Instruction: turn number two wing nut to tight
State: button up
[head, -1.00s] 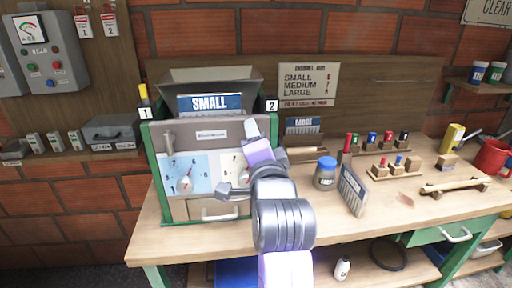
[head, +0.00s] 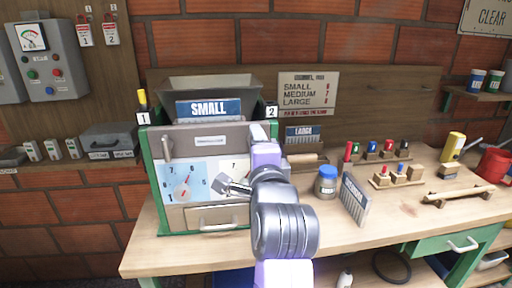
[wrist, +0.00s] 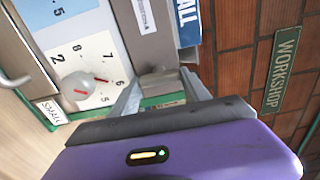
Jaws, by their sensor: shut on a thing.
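The green-framed machine (head: 200,140) stands on the bench with tag 1 at its left and tag 2 (head: 271,110) at its right. A grey wing nut (head: 167,147) stands upright on its left side. Number two wing nut, a grey block (wrist: 158,82), is on the right side in the wrist view, above the right dial (wrist: 80,85). My gripper (wrist: 160,90) is shut on this wing nut, a finger at each side. In the head view, my purple hand and arm cover most of that side, so the nut's exact angle is hard to tell.
A blue-lidded jar (head: 326,182) and an upright comb-like card (head: 354,198) stand right of my arm. Several coloured pegs stand behind them. The SMALL sign (head: 208,108) sits above the machine's front. Bare bench (head: 300,232) lies at the front.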

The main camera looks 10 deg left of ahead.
jog(key=shift+f, duration=0.1)
jog(key=o, duration=1.4)
jog(key=b+v, duration=0.1)
jog(key=v, duration=0.6)
jog(key=shift+s+d, duration=0.15)
jog(key=shift+s, duration=0.25)
